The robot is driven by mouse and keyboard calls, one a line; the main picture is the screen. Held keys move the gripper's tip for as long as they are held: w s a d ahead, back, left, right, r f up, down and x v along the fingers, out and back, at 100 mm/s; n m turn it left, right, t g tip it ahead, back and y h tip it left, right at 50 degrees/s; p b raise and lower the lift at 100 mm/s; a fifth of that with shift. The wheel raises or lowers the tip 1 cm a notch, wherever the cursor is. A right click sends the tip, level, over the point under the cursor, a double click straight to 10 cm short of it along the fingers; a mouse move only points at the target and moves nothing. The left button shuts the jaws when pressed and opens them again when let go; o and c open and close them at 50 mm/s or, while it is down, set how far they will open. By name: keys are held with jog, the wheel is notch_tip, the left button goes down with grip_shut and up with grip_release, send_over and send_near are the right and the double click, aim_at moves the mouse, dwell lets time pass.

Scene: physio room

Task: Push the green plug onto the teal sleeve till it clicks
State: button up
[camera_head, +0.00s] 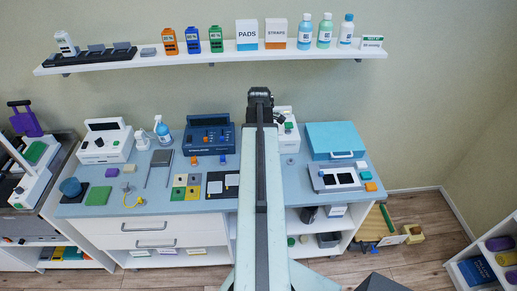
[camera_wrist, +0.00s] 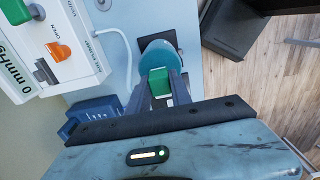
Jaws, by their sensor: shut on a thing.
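In the wrist view my gripper (camera_wrist: 159,84) is shut on the green plug (camera_wrist: 160,80), with one grey finger on each side. The teal sleeve (camera_wrist: 157,50) shows as a rounded end just beyond the plug and in line with it. The plug overlaps the sleeve's near edge in the picture; whether they touch or the plug is seated, I cannot tell. In the head view my gripper (camera_head: 260,93) is at the far end of my outstretched arm, its fingers unclear. The plug and sleeve are not seen there; my arm hides that part of the bench.
A white gauge unit (camera_wrist: 62,45) with an orange knob and a pale hose stands left of the sleeve. A blue item (camera_wrist: 90,117) lies nearer. A dark box (camera_wrist: 238,30) is at right, above wood floor. The blue bench (camera_head: 215,163) carries several devices; a shelf (camera_head: 215,56) hangs above.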

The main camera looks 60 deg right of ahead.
jog(key=shift+f+b, duration=1.25)
dwell(1.8)
dwell(0.9)
jog(key=o, duration=1.1)
jog(key=shift+c, duration=0.2)
jog(key=shift+r, duration=0.15)
notch_tip(320, 180, up, 7)
jog(key=p, duration=0.7)
